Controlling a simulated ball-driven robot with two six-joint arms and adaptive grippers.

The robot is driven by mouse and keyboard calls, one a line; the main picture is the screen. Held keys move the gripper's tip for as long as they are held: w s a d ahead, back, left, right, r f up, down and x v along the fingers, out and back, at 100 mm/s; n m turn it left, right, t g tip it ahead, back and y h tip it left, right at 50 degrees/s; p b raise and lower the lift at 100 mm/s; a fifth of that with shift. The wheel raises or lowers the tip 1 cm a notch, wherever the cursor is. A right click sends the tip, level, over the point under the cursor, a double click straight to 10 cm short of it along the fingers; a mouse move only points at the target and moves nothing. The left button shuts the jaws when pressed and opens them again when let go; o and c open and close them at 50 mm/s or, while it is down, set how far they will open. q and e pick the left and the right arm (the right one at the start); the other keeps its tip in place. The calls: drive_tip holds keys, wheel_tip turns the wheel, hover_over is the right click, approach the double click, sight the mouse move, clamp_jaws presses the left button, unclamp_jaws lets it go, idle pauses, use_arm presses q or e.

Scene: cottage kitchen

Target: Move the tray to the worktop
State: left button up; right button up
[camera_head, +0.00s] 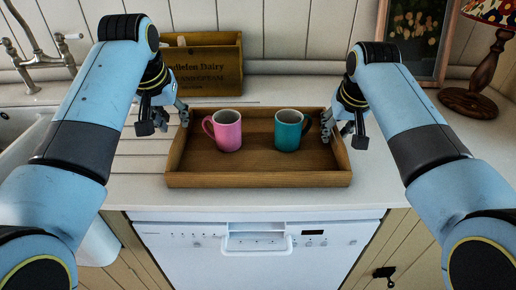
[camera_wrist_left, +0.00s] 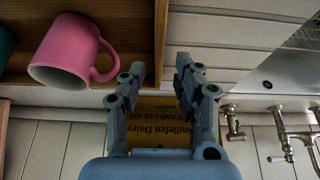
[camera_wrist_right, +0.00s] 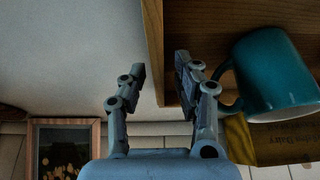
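The wooden tray (camera_head: 258,179) rests on the pale worktop (camera_head: 240,200) above the white dishwasher. A pink mug (camera_head: 228,132) stands upright in its left half and a teal mug (camera_head: 287,132) in its right half. My left gripper (camera_head: 165,119) is open at the tray's left end. In the left wrist view its fingers (camera_wrist_left: 158,80) are apart, with the tray's end wall (camera_wrist_left: 160,35) lined up between them. My right gripper (camera_head: 344,133) is open at the right end. In the right wrist view its fingers (camera_wrist_right: 160,80) are spread either side of the other end wall (camera_wrist_right: 153,40). Contact cannot be told.
A wooden dairy crate (camera_head: 205,66) stands behind the tray against the wall. A sink with a tap (camera_head: 38,60) is at left. A framed picture (camera_head: 415,38) and a lamp (camera_head: 480,88) stand at back right. Some worktop in front of the tray is clear.

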drive_tip(key=shift+s+r, duration=0.1)
drive_tip(key=shift+r, duration=0.2)
use_arm(q)
drive_tip(key=v, duration=0.7)
drive_tip(key=shift+r, duration=0.15)
use_arm(e)
drive_tip(key=v, duration=1.1)
drive_tip(key=shift+r, duration=0.2)
use_arm(q)
drive_tip(key=shift+s, duration=0.15)
use_arm(e)
drive_tip(key=shift+s+f, duration=0.1)
